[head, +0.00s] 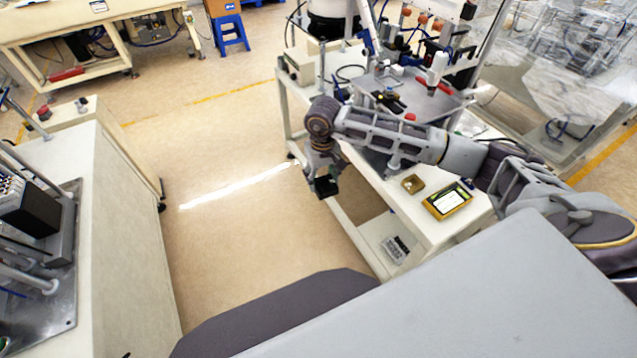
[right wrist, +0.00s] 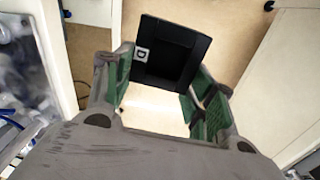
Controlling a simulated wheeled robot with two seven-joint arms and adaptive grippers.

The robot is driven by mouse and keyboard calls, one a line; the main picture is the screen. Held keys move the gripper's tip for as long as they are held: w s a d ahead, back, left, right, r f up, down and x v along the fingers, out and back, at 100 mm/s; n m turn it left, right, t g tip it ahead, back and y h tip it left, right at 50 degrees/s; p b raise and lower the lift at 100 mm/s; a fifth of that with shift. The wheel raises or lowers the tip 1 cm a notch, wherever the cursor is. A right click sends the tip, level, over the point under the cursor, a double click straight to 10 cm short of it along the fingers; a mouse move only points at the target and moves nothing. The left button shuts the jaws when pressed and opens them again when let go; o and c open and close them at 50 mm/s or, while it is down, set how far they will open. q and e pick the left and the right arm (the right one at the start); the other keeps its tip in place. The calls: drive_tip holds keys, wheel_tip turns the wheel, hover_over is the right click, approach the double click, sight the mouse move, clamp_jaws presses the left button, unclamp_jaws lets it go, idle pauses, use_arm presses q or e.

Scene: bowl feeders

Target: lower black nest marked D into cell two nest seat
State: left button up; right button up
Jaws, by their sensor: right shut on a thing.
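The black nest (right wrist: 182,50) with a white letter D label is between the green-padded fingers of my right gripper (right wrist: 165,82) in the right wrist view. In the head view my right gripper (head: 323,182) hangs over open floor, just left of the white workbench, shut on the nest (head: 326,186), which shows as a small dark block. The nest is held clear of any surface. I cannot make out which spot is the cell two nest seat. My left gripper is not in view.
The white workbench (head: 437,231) carries a metal plate with fixtures, a small brown tray (head: 413,184) and a yellow-framed device (head: 447,200). A lower shelf holds a small rack (head: 396,249). Another machine (head: 110,215) stands at left. The floor between is clear.

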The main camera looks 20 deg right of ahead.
drive_tip(key=w+d+r+m, duration=0.1)
drive_tip(key=d+r+m, duration=0.7)
drive_tip(key=m, duration=0.8)
drive_tip(key=w+d+r+m, duration=0.1)
drive_tip(key=d+r+m, duration=0.7)
drive_tip(key=d+m, duration=0.6)
drive_tip(key=shift+w+d+r+m, duration=0.15)
drive_tip(key=shift+w+r+m, duration=0.2)
drive_tip(key=shift+m, duration=1.45)
drive_tip(key=shift+m, duration=0.6)
